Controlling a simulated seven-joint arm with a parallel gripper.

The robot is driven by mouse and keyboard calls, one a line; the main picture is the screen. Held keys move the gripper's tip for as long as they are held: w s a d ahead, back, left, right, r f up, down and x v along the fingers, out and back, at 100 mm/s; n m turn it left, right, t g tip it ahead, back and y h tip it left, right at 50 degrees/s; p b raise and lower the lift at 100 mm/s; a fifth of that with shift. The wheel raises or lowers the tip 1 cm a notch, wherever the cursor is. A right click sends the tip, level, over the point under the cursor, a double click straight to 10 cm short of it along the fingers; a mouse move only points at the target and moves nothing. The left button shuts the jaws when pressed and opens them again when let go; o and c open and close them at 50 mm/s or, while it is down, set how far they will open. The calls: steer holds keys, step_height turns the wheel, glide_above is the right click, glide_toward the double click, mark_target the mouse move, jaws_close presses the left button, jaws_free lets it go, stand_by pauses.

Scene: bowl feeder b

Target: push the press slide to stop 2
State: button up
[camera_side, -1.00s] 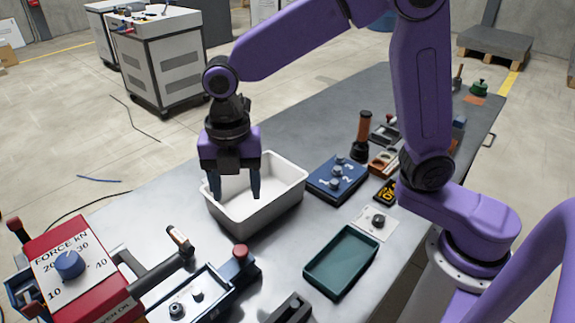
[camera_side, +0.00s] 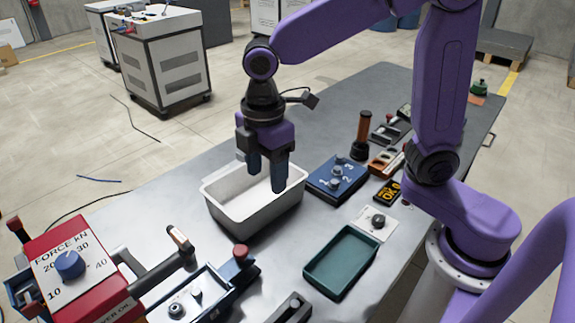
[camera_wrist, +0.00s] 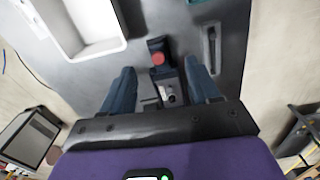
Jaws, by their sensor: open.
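The blue press fixture (camera_side: 215,290) lies at the front of the bench, with a red-topped handle (camera_side: 240,253) at its right end. In the wrist view the red top (camera_wrist: 158,58) shows between my fingers, with part of the fixture (camera_wrist: 168,93) behind it. I cannot read any stop marks on this fixture. My gripper (camera_side: 266,176) is open and empty, pointing down above the white bin (camera_side: 215,207), apart from the red-topped handle.
The red force panel (camera_side: 90,290) with a blue dial and a black lever (camera_side: 155,270) stand at the front left. A green tray (camera_side: 342,262) lies to the right of the fixture. An orange-handled tool (camera_side: 363,132) stands behind the blue plate. Bare bench lies beyond the white bin.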

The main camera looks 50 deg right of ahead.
steer(key=d+m, duration=0.1)
steer(key=m, duration=0.1)
steer(key=s+d+m, duration=0.1)
steer(key=m, duration=0.1)
steer(key=s+d+m, duration=0.1)
steer(key=m, duration=0.1)
steer(key=shift+d+f+m, duration=0.15)
steer(key=shift+d+m, duration=0.1)
steer(key=shift+m, duration=0.15)
steer(key=n, duration=1.7)
glide_above(240, 250)
step_height(240, 250, down, 17)
